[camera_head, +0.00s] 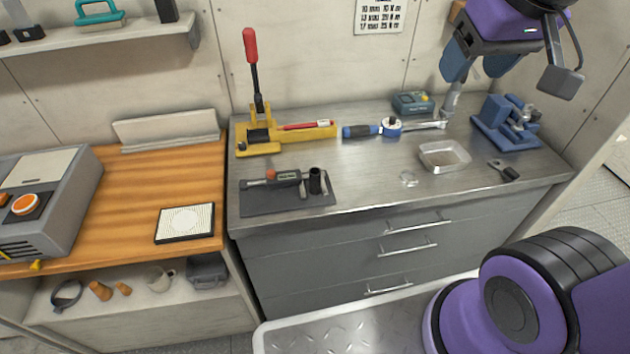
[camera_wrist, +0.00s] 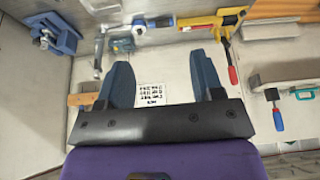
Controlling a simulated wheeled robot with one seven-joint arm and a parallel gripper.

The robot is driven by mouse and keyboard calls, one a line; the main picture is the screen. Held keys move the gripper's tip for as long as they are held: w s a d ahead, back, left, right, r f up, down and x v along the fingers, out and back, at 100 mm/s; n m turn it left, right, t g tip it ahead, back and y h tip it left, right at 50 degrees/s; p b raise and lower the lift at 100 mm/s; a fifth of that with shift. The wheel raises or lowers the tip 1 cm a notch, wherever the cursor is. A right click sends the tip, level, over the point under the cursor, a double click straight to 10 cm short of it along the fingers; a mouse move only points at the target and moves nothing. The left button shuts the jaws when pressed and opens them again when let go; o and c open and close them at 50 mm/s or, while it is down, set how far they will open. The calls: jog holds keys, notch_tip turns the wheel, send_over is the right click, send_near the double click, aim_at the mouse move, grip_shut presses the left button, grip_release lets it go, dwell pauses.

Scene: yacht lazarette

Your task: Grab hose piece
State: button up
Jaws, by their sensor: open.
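A short black upright cylinder (camera_head: 316,180), which looks like the hose piece, stands on a dark grey mat (camera_head: 290,203) on the steel worktop. A caliper-like tool (camera_head: 275,179) lies beside it on the mat. My gripper (camera_head: 475,78) is high at the upper right, above the back of the worktop and far from the cylinder. In the wrist view my gripper (camera_wrist: 160,62) has its two blue fingers wide apart, with nothing between them. I cannot make out the cylinder in the wrist view.
A yellow lever press (camera_head: 258,135) with a red-tipped handle stands behind the mat. A torque wrench (camera_head: 385,128), metal tray (camera_head: 444,157), small clear ring (camera_head: 408,178) and blue vise (camera_head: 510,125) are to the right. The worktop's front middle is mostly clear.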

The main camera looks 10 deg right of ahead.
jog(key=w+a+f+g, duration=0.1)
jog(key=w+a+f, duration=0.35)
jog(key=w, duration=0.35)
jog(key=n+g, duration=0.2)
jog(key=g, duration=0.2)
send_over(315, 172)
notch_tip(315, 172, down, 20)
jog(key=shift+w+f, duration=0.15)
jog(key=shift+f, duration=5.6)
jog(key=c, duration=1)
